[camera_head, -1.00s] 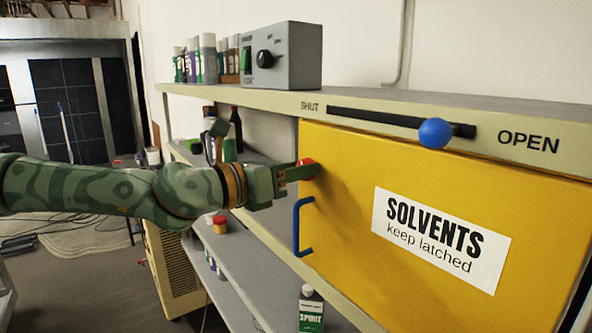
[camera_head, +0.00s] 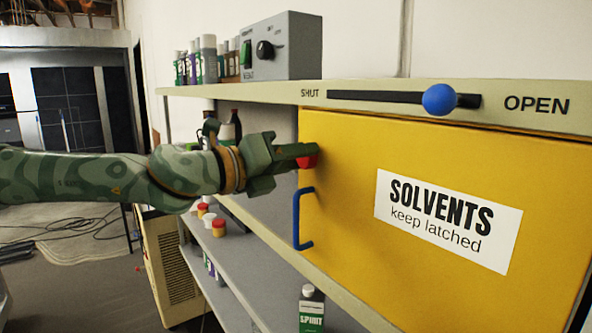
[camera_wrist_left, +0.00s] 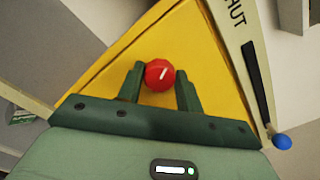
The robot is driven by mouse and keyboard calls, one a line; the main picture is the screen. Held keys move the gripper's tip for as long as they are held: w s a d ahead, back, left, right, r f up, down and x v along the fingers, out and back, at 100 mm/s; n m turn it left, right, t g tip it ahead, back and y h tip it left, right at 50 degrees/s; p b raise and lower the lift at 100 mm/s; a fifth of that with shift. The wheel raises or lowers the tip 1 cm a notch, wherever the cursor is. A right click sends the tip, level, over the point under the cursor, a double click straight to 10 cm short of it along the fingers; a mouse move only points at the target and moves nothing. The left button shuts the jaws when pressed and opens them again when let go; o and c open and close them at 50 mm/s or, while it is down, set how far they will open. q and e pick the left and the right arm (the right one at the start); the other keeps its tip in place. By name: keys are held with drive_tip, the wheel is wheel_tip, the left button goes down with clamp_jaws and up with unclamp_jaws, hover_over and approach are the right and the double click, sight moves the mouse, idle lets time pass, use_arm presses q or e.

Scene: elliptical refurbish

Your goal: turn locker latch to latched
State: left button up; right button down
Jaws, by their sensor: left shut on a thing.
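The locker door (camera_head: 345,240) is yellow and carries a label (camera_head: 446,222) reading "SOLVENTS keep latched". A red round latch knob (camera_head: 307,161) sits near the door's upper left corner. In the left wrist view the knob (camera_wrist_left: 159,75) shows a short white mark, tilted, between the two fingers. My left gripper (camera_head: 300,153) is shut on the knob, its fingers hiding part of it in the head view. The left gripper also shows in the wrist view (camera_wrist_left: 160,85). My right gripper is in neither view.
A blue door handle (camera_head: 298,220) stands just below the gripper. A slider with a blue ball (camera_head: 439,99) sits above the door, near OPEN. A grey switch box (camera_head: 282,47) and several cans stand on top. Lower shelves (camera_head: 235,255) hold bottles and jars.

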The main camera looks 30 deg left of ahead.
use_arm(q)
drive_tip(key=n+b, duration=0.1)
drive_tip(key=n, duration=0.1)
drive_tip(key=shift+f+n, duration=0.15)
drive_tip(key=shift+n, duration=0.25)
drive_tip(key=n+b, duration=0.2)
drive_tip(key=n, duration=0.1)
drive_tip(key=shift+n, duration=0.3)
drive_tip(key=n+b, duration=0.2)
drive_tip(key=n, duration=0.3)
drive_tip(key=shift+n, duration=0.4)
drive_tip(key=o, duration=1)
